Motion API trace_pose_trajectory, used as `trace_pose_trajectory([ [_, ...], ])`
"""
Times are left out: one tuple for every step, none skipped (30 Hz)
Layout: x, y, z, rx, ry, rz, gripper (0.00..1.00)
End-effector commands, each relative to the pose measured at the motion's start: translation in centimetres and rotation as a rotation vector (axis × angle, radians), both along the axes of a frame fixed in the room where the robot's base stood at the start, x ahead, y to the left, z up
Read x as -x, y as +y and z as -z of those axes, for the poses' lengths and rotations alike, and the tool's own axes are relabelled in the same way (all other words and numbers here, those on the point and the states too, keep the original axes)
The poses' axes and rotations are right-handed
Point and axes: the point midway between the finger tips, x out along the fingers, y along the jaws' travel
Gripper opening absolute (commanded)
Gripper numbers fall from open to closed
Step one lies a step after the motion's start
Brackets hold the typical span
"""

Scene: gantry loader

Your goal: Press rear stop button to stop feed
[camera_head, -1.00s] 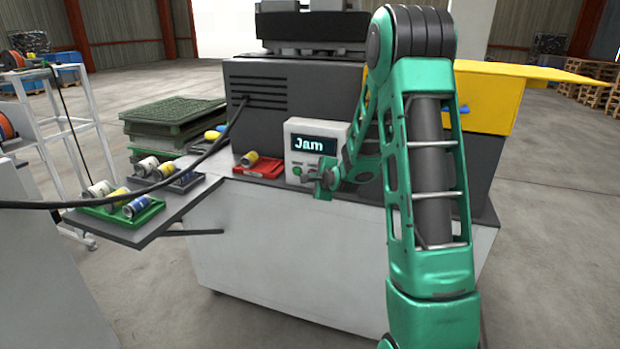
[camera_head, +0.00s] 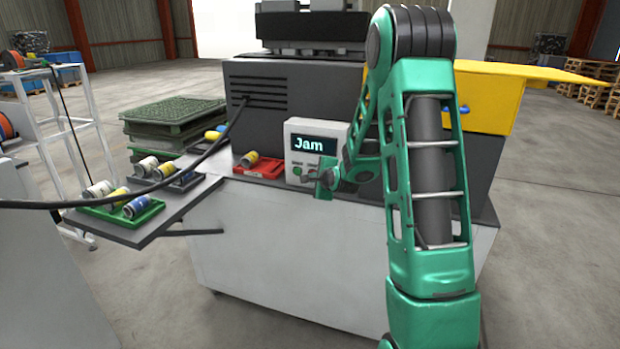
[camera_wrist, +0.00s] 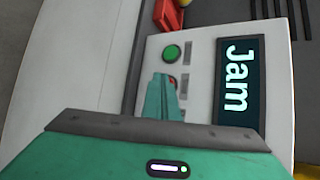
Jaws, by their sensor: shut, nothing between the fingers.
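The light grey control box (camera_head: 297,135) stands on the machine's front ledge, its dark screen (camera_head: 315,145) reading "Jam". In the wrist view the screen (camera_wrist: 238,85) is at the right, turned on its side. A green button (camera_wrist: 173,52) shows clear of my fingers; it also shows in the head view (camera_head: 296,171). A red button (camera_wrist: 173,81) is mostly hidden behind my fingertips. My gripper (camera_wrist: 162,80) is shut and empty, its tips over the red button; I cannot tell whether they touch it. In the head view my gripper (camera_head: 308,180) is at the box's lower front.
A red tray (camera_head: 268,168) with a can sits left of the box. A green tray (camera_head: 150,212) with several cans lies on the left shelf. A black cable (camera_head: 160,190) crosses in front at the left. A yellow guard (camera_head: 495,90) is at the right.

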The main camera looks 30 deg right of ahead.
Motion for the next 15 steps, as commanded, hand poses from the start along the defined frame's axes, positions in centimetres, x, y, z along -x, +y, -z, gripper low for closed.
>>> trace_pose_trajectory([
  [0.16, 0.26, -0.02, -0.001, 0.001, -0.001, 0.0],
  [0.27, 0.4, 0.0, -0.001, 0.001, -0.001, 0.0],
  [0.4, 0.57, 0.0, -0.001, 0.001, -0.001, 0.0],
  [0.47, 0.68, -0.01, -0.001, 0.001, -0.001, 0.0],
  [0.53, 0.77, -0.01, -0.001, 0.0, -0.002, 0.0],
  [0.59, 0.86, -0.02, -0.001, -0.001, -0.002, 0.0],
  [0.62, 0.89, -0.02, -0.001, -0.001, -0.002, 0.0],
  [0.64, 0.91, -0.01, -0.001, -0.001, -0.002, 0.0],
  [0.65, 0.91, -0.02, 0.0, 0.0, -0.001, 0.0],
  [0.65, 0.91, -0.02, 0.0, 0.0, -0.001, 0.0],
  [0.65, 0.9, -0.02, 0.0, 0.0, -0.001, 0.0],
  [0.65, 0.9, -0.02, 0.0, 0.0, -0.001, 0.0],
  [0.65, 0.9, -0.02, 0.0, 0.0, -0.001, 0.0],
  [0.65, 0.9, -0.02, 0.0, 0.0, -0.001, 0.0],
  [0.66, 0.91, -0.01, 0.0, 0.0, -0.001, 0.0],
])
